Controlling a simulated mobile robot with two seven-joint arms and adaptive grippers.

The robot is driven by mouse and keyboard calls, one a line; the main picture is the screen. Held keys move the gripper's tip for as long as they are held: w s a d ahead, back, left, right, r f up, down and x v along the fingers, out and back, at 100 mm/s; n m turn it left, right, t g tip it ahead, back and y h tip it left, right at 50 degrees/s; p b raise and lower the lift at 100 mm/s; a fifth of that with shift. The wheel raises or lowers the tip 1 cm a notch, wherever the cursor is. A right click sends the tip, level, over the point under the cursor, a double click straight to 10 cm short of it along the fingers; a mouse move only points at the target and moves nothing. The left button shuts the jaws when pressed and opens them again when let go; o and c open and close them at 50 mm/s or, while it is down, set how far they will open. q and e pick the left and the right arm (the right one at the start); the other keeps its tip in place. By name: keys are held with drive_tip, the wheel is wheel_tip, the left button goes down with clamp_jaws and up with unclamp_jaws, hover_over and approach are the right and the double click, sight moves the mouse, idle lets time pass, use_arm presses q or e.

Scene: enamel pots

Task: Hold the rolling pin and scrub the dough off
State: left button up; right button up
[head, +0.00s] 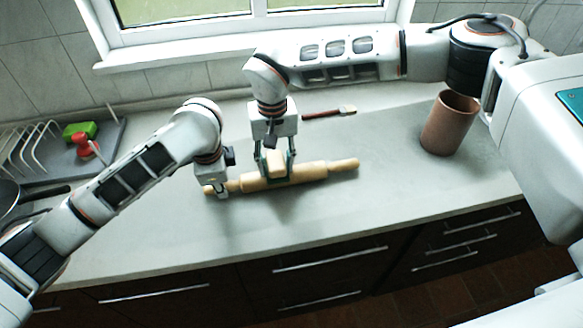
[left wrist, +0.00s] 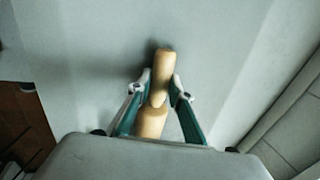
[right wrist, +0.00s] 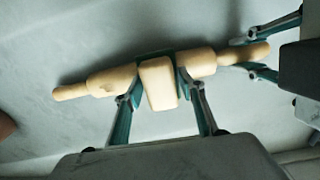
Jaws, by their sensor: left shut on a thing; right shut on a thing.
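The wooden rolling pin (head: 315,171) lies across the counter, one handle at each end. My left gripper (head: 217,190) is shut on its left handle; the handle also shows between the fingers in the left wrist view (left wrist: 162,72). My right gripper (head: 275,158) is shut on a pale block-shaped scrubber (right wrist: 158,84), over the middle of the pin. A dark green strip shows at the block's far edge. The contact between block and pin is hidden. A faint mark shows on the pin (right wrist: 108,80); I cannot tell whether it is dough.
A brush with a dark red handle (head: 328,113) lies behind the pin. A brown clay pot (head: 450,123) stands at the right. A dish rack (head: 32,148), a green sponge (head: 80,130) and a red item (head: 86,147) are at the left. The counter right of the pin is clear.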

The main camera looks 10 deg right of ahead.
drive_tip(key=shift+a+f, duration=0.15)
drive_tip(key=shift+a, duration=0.15)
drive_tip(key=shift+r, duration=6.7)
drive_tip(key=shift+d, duration=0.1)
drive_tip(key=d, duration=1)
drive_tip(key=shift+a, duration=0.15)
